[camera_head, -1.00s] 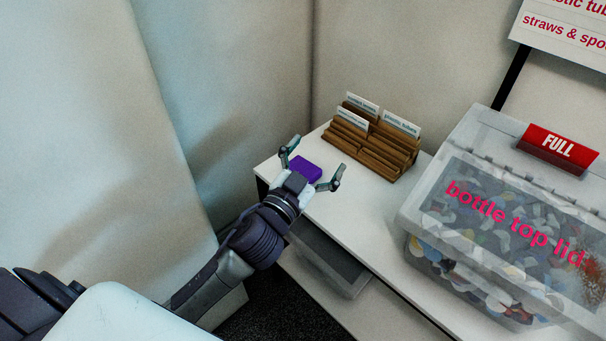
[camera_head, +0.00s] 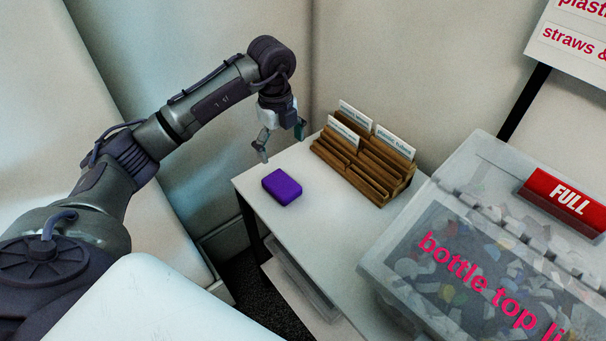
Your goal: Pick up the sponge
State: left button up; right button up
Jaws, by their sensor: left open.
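The sponge (camera_head: 282,187) is a small purple block. It lies flat on the white table top (camera_head: 300,220), near the table's left corner, fully in view. My left gripper (camera_head: 282,147) is open and empty, with its fingers pointing down. In the picture it is just above and behind the sponge, apart from it. The exact height of the fingertips over the table is hard to tell. My right gripper is not in view.
A wooden card rack (camera_head: 365,160) with several labelled cards stands right of the sponge, near my left gripper. A large clear box of bottle tops (camera_head: 480,250) with a red FULL sign (camera_head: 562,197) fills the right side. Walls stand close behind the table.

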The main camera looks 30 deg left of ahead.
pick_arm(q)
jog(key=a, duration=0.1)
send_over(282, 184)
jog(key=a, duration=0.1)
notch_tip(282, 184, down, 5)
jog(key=shift+s+f+p, duration=0.15)
jog(key=shift+p, duration=0.2)
notch_tip(282, 184, down, 2)
jog(key=shift+f, duration=0.1)
jog(key=shift+d+f, duration=0.15)
jog(key=shift+f, duration=0.3)
jog(key=f, duration=0.2)
jog(key=d+f+p, duration=0.1)
jog(key=shift+w+f, duration=0.2)
jog(key=shift+f, duration=0.45)
jog(key=shift+a+f, duration=0.1)
jog(key=shift+f, duration=0.05)
jog(key=c, duration=0.9)
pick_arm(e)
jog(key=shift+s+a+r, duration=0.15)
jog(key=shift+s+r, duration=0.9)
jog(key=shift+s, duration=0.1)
